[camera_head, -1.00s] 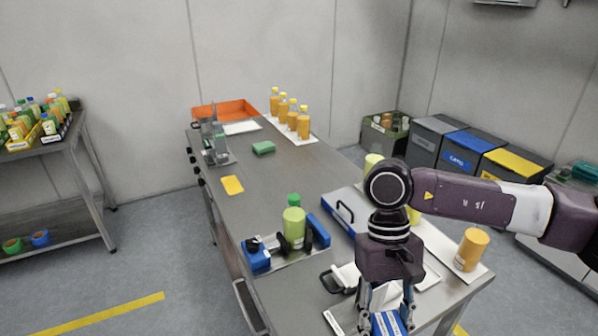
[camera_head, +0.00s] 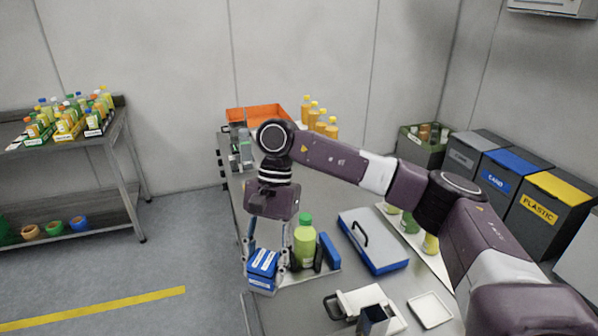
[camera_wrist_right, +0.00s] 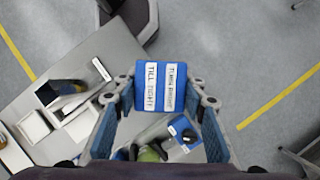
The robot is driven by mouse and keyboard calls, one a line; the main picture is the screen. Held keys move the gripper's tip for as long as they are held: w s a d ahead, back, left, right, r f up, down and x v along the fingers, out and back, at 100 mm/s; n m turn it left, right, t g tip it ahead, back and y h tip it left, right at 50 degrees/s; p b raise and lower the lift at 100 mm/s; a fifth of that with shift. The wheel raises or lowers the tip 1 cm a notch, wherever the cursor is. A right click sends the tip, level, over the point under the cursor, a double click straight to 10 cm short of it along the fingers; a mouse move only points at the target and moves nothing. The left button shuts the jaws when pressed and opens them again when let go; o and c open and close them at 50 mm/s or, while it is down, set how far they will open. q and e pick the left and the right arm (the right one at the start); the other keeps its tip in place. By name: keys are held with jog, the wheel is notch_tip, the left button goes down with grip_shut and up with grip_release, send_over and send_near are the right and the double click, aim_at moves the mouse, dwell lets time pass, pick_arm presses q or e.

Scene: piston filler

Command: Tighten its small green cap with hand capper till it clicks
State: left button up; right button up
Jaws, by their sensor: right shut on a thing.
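My right gripper (camera_head: 266,266) is shut on the blue hand capper (camera_head: 261,272), a box-shaped tool with white labels. In the right wrist view the capper (camera_wrist_right: 161,86) sits between the fingertips, its labels reading "TURN RIGHT" and "TILL TIGHT". A light-green bottle (camera_head: 304,248) with a small green cap (camera_head: 305,219) stands upright in the blue-and-black holder (camera_head: 329,251) on the table. The capper is left of the bottle and appears apart from the cap. My left gripper is out of view.
A white tray (camera_head: 431,310) and a dark open-topped stand (camera_head: 373,321) are at the front.

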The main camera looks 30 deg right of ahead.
jog(key=w+d+r+m+t+p, duration=0.1)
jog(key=w+d+r+m+t, duration=0.1)
jog(key=w+d+m, duration=0.2)
jog(key=w+d+r+m+t+p, duration=0.1)
jog(key=w+d+r+m+t, duration=0.1)
jog(key=w+d+m, duration=0.2)
jog(key=w+d+r+m+t+h+p, duration=0.1)
jog(key=w+d+m, duration=0.3)
jog(key=d+m, duration=0.5)
jog(key=shift+d+r+m+t+p, duration=0.15)
jog(key=shift+r+m+t+p, duration=0.1)
jog(key=shift+m+t, duration=0.3)
jog(key=shift+d+r+m+t+p, duration=0.15)
jog(key=shift+r+m+t+p, duration=0.15)
jog(key=shift+m, duration=0.35)
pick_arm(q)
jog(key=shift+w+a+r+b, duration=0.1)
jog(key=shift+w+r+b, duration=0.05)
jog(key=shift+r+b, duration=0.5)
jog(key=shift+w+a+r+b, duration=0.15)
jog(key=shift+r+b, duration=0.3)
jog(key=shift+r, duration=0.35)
pick_arm(e)
jog(key=shift+f, duration=1.6)
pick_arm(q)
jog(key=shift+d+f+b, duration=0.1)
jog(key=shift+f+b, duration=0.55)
pick_arm(e)
jog(key=shift+f, duration=1.15)
